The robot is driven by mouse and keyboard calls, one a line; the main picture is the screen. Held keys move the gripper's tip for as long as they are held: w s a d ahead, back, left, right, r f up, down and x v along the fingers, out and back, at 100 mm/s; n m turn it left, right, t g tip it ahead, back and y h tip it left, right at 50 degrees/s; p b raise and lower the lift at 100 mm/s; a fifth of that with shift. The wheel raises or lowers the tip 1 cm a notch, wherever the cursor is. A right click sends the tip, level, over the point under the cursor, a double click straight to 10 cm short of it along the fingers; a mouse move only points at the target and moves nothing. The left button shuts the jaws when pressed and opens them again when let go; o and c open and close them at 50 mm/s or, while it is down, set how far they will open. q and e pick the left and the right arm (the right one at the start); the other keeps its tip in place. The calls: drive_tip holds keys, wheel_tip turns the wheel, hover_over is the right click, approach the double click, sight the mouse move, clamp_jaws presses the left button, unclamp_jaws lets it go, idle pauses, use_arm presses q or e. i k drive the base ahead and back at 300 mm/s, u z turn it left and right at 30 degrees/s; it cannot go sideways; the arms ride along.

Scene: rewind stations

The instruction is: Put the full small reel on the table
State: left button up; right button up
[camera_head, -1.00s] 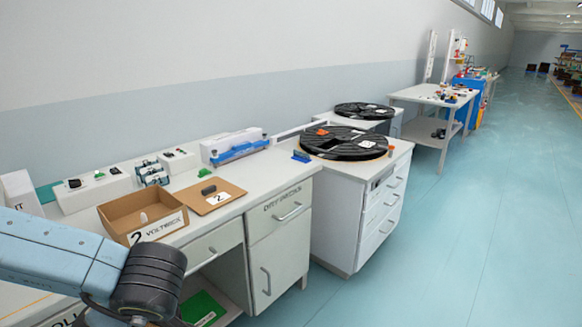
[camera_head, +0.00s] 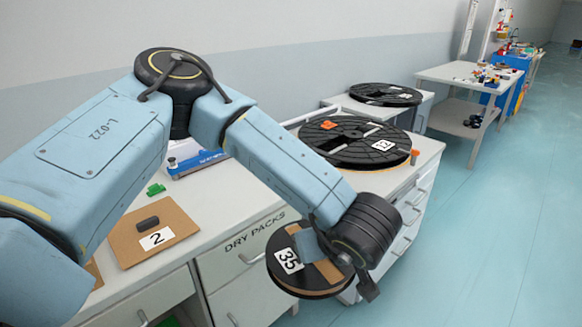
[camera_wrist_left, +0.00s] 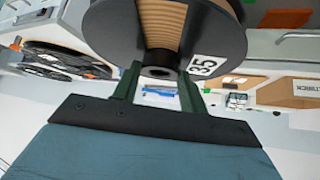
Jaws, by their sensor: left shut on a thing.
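The small reel (camera_head: 283,262) has black flanges, a white label reading 35 and brown material wound around it. It hangs in the air in front of the drawer fronts marked DRY PACKS. My left gripper (camera_wrist_left: 158,90) is shut on it at the hub, as the left wrist view shows the reel (camera_wrist_left: 225,35) between and beyond the fingers. In the head view my wrist hides part of the reel and the fingertips. The table (camera_head: 205,215) with the drawers stands behind the reel. My right gripper is not in view.
A large black reel labelled 12 (camera_head: 345,143) lies flat on the white cabinet, with an orange piece on it. Another black reel (camera_head: 385,94) lies farther back. A cardboard piece labelled 2 (camera_head: 150,225) lies on the table. The floor at right is clear.

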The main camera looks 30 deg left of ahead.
sight(240, 181)
drive_tip(key=u, duration=0.6)
drive_tip(key=i, duration=1.2)
drive_tip(key=u, duration=0.85)
